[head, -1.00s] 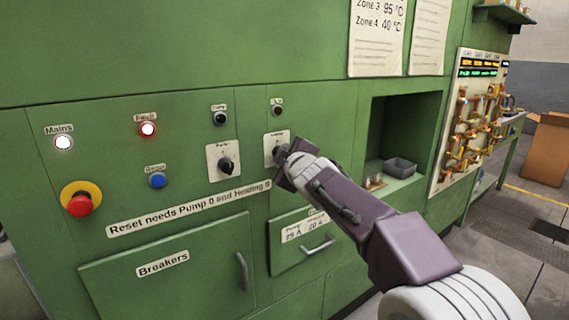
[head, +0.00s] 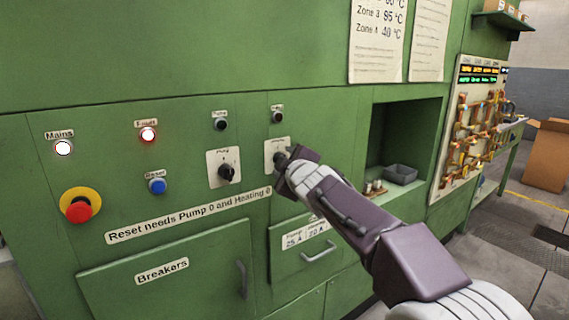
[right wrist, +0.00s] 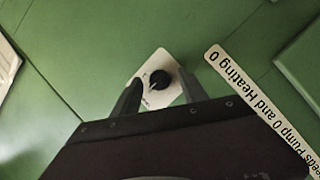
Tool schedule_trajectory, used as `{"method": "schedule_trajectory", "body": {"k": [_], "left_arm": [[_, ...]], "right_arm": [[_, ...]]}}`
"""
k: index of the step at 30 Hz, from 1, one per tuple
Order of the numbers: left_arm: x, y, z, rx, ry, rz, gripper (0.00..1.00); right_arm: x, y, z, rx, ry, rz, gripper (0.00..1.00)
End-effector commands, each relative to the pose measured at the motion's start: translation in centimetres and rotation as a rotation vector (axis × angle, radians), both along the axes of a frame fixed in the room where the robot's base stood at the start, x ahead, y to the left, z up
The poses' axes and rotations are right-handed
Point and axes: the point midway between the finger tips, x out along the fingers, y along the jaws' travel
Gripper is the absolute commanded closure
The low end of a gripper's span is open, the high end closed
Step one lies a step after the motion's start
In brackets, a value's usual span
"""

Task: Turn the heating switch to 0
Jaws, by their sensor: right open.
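The heating switch is a black rotary knob on a white plate (head: 270,147), mostly covered by my right gripper (head: 283,158) in the head view. In the right wrist view the black knob (right wrist: 159,79) sits on its pale plate (right wrist: 160,98). My right gripper (right wrist: 158,98) is open, with one finger on each side of the knob's plate. I cannot tell whether the fingers touch the knob. The knob's exact setting is too small to read. My left gripper is not in view.
The pump switch (head: 227,173) is just left.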

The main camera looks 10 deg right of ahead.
Motion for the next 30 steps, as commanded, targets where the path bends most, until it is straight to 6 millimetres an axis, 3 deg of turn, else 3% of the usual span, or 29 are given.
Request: {"method": "schedule_trajectory", "body": {"k": [12,24,26,27,29,30], "left_arm": [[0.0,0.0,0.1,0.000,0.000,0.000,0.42],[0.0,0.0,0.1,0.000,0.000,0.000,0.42],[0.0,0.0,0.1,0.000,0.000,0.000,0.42],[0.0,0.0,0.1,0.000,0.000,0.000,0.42],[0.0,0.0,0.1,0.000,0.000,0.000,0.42],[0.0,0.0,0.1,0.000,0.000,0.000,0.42]], "right_arm": [[-7.5,0.1,1.4,0.001,-0.002,0.001,0.49],[-8.1,-0.1,1.2,0.000,0.003,-0.003,0.49],[-7.6,-0.3,-0.1,-0.002,0.031,-0.010,0.49],[-7.2,-0.5,-1.9,-0.002,0.068,-0.015,0.49],[-7.0,-0.9,-6.0,0.019,0.157,-0.029,0.49],[-7.2,-1.1,-9.5,0.047,0.236,-0.046,0.49]]}}
